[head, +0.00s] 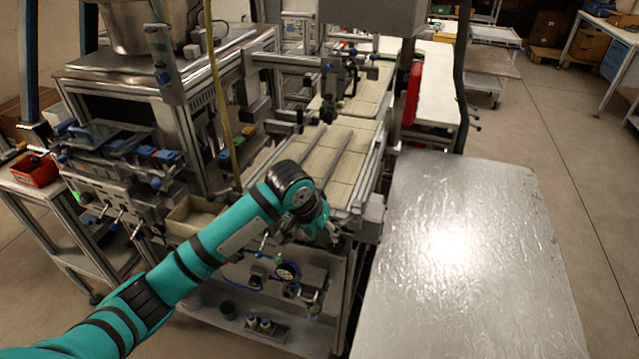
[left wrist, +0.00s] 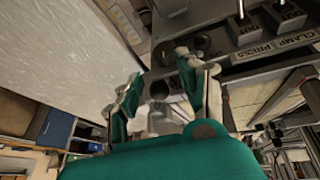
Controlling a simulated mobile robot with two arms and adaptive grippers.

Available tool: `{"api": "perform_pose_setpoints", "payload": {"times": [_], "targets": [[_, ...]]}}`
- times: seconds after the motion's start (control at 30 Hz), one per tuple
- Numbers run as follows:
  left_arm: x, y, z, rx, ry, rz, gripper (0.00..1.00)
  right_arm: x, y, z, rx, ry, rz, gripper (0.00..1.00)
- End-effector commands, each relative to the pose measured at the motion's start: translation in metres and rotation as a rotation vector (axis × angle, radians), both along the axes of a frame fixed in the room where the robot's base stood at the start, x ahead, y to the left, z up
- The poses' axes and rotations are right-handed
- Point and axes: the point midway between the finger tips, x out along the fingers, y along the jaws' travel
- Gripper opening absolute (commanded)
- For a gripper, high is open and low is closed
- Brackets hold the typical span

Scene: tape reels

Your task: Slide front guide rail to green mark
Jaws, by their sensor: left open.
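My left gripper (head: 333,236) is at the near right corner of the machine's conveyor bed (head: 310,160), by its front edge. In the left wrist view the left gripper (left wrist: 162,88) is open, its two fingers apart. A dark round knob (left wrist: 159,90) shows between the fingers; I cannot tell whether they touch it. Long grey rails (head: 340,156) run along the bed, and my wrist hides their near ends. I cannot tell which is the front guide rail. I cannot make out the green mark. My right gripper is not in view.
A bare shiny metal table (head: 470,240) stands right of the machine. In the left wrist view, a panel labelled CLAMP and PRESS (left wrist: 275,45) is close to the fingers. A gauge (head: 287,271) sits below the bed. A yellow hose (head: 218,85) hangs at the left. Open floor lies far right.

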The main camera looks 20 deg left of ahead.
Motion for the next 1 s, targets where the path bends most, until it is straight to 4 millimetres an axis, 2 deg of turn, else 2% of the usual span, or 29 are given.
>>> {"api": "perform_pose_setpoints", "payload": {"times": [0.03,0.2,0.3,0.43,0.53,0.67,0.77,1.0], "targets": [[0.013,0.008,0.030,0.019,-0.015,0.013,0.40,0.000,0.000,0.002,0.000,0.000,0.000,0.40],[0.033,0.034,0.116,0.074,-0.011,0.086,0.40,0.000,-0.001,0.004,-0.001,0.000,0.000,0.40],[0.036,0.048,0.154,0.097,-0.008,0.131,0.40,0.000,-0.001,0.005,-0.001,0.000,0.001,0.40],[0.039,0.061,0.183,0.108,-0.005,0.178,0.40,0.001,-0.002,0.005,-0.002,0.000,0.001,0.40],[0.040,0.066,0.191,0.109,-0.001,0.196,0.40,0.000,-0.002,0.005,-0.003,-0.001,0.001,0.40],[0.043,0.066,0.184,0.109,0.001,0.199,0.40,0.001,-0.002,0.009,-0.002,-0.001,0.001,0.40],[0.049,0.066,0.170,0.109,0.004,0.200,0.40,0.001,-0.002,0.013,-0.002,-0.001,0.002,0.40],[0.069,0.064,0.123,0.109,0.002,0.197,0.40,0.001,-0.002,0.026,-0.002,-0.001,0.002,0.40]]}}
